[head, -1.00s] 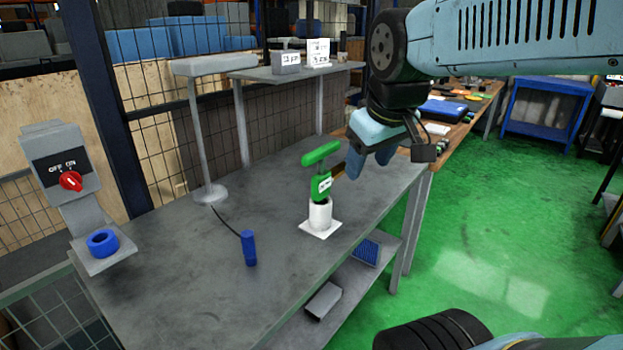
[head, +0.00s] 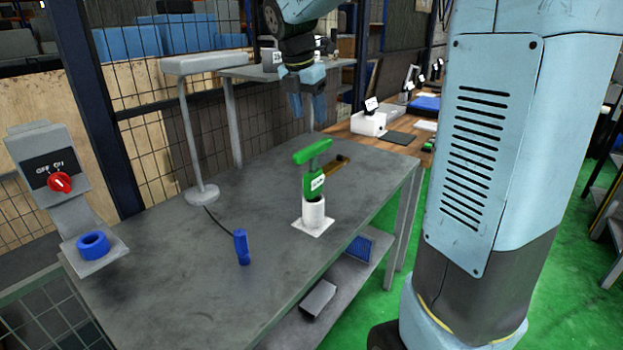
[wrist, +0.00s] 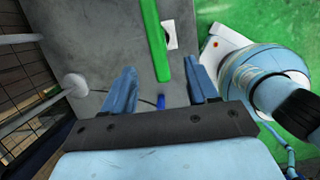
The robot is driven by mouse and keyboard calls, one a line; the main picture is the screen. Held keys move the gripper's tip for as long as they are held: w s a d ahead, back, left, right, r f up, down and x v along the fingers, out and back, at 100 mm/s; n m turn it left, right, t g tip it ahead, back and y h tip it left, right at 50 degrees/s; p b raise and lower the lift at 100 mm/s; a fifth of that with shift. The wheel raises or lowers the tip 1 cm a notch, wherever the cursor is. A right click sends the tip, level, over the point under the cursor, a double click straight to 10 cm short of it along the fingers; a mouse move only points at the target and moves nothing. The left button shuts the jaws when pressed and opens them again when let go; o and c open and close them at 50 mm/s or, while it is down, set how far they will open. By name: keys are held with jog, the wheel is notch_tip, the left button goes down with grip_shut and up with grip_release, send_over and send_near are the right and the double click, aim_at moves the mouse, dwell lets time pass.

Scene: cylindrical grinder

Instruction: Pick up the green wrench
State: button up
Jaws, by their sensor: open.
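The green wrench (head: 313,172), with a T-shaped top bar and a white label, stands upright in a white cup-like holder (head: 313,213) on the grey bench. My gripper (head: 308,113) hangs fingers-down above and behind it in the head view, apart from it. In the wrist view, the wrench's green bar (wrist: 155,42) runs lengthwise between the lines of my two open fingers (wrist: 160,72), and nothing is held. The lower part of the wrench is hidden inside the holder.
A blue cylinder (head: 241,247) on a cord stands on the grey bench (head: 190,285). A lamp-like stand (head: 201,192) is at the back left. A control box with a red switch (head: 60,182) and a blue ring (head: 93,244) are at the left. A brown-handled item (head: 338,163) is behind the wrench.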

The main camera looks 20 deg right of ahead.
aim_at(313, 146)
jog(key=shift+w+f, duration=0.15)
jog(key=shift+f, duration=0.1)
jog(key=x, duration=0.8)
jog(key=shift+f, duration=0.1)
jog(key=shift+a+x, duration=0.2)
jog(key=shift+x, duration=2.35)
grip_shut()
